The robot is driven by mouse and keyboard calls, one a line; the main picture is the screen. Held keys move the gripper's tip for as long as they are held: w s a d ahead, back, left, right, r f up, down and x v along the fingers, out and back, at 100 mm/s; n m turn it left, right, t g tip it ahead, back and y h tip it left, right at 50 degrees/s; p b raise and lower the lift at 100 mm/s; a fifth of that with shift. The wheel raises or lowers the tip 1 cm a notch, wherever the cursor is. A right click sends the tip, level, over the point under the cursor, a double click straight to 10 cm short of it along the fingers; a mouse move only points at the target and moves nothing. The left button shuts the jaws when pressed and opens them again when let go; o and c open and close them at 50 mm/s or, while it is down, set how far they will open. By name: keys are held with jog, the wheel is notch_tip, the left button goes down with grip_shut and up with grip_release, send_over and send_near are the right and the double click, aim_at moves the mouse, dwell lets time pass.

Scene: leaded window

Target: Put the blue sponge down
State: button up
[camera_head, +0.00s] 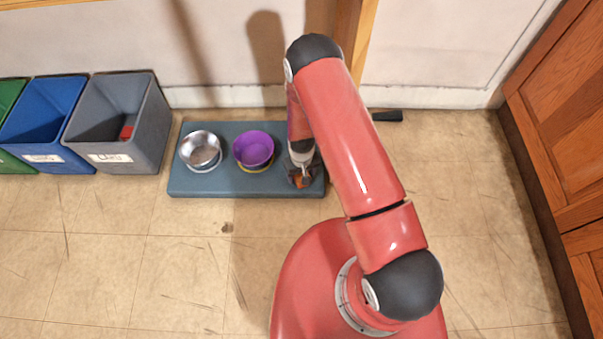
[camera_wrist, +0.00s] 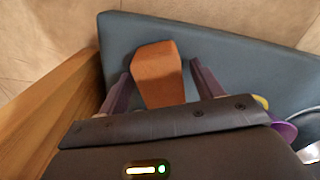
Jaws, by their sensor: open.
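An orange-brown block (camera_wrist: 157,72) lies on the blue-grey mat (camera_wrist: 245,58) in the wrist view. My gripper (camera_wrist: 161,70) is open, with one finger on each side of the block and gaps showing between. In the head view my gripper (camera_head: 301,180) is low over the right end of the mat (camera_head: 220,186), with a bit of the orange block (camera_head: 299,183) showing beneath it. No blue sponge shows in either view; the block between my fingers looks orange-brown.
A metal bowl (camera_head: 201,165) and a purple bowl (camera_head: 254,148) stand on the mat, left of my gripper. Green (camera_head: 8,145), blue (camera_head: 40,135) and grey (camera_head: 115,145) bins stand further left. A wooden post (camera_head: 357,60) rises behind; a wooden cabinet (camera_head: 560,120) is at right.

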notch_tip(320, 180, up, 12)
jog(key=p, duration=0.1)
jog(key=shift+r, duration=0.1)
dwell(0.6)
